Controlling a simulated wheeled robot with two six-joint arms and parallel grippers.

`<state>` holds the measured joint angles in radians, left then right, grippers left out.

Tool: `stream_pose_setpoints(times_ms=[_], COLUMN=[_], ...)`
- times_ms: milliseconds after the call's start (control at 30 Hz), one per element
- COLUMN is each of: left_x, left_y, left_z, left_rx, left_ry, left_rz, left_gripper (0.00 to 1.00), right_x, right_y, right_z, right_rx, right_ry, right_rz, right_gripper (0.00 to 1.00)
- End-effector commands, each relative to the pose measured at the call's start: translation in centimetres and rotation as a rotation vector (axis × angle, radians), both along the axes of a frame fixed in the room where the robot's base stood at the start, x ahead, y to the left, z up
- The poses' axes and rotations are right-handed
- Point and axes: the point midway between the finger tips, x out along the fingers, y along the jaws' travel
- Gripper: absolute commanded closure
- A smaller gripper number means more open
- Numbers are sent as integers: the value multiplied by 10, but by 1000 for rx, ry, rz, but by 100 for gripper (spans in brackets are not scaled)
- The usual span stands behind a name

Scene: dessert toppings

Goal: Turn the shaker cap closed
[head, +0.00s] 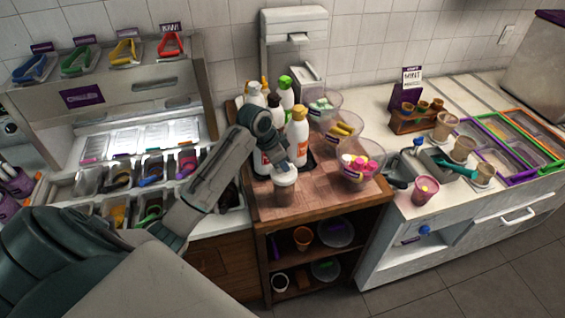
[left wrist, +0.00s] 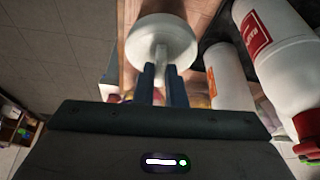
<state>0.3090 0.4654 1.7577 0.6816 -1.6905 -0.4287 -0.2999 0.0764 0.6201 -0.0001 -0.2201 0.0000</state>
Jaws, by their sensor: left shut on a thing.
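The shaker (head: 285,188) stands upright on the wooden counter, near its front edge, with a white cap (head: 285,172) on top. In the left wrist view the round white cap (left wrist: 161,38) fills the top middle, with a small stem or tab pointing toward me. My left gripper (head: 284,165) reaches down onto the cap from above. In the left wrist view its two dark fingers (left wrist: 160,84) are close together around the tab of the cap. The shaker's body is mostly hidden behind the cap in that view. My right gripper is in neither view.
White squeeze bottles (head: 299,135) stand right behind the shaker, close to my left gripper. A bowl of colourful toppings (head: 358,163) is to the right. A topping rack (head: 120,190) stands to the left under my arm. The counter's front right part is clear.

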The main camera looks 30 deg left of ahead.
Motion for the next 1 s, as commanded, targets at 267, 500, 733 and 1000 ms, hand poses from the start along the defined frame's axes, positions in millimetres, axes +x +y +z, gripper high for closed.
stream_pose_setpoints(times_ms=[267,500,733,1000], left_x=[0,0,0,0], left_y=[1,1,1,1], left_z=[-1,-1,-1,-1], left_rx=[0,0,0,0], left_ry=[3,3,2,3], left_rz=[-111,-145,-146,-145], left_gripper=[100,100,100,67], right_x=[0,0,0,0], right_y=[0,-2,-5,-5], right_z=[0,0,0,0], right_rx=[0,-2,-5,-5], right_ry=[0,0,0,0], right_rz=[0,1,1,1], right_gripper=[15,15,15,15])
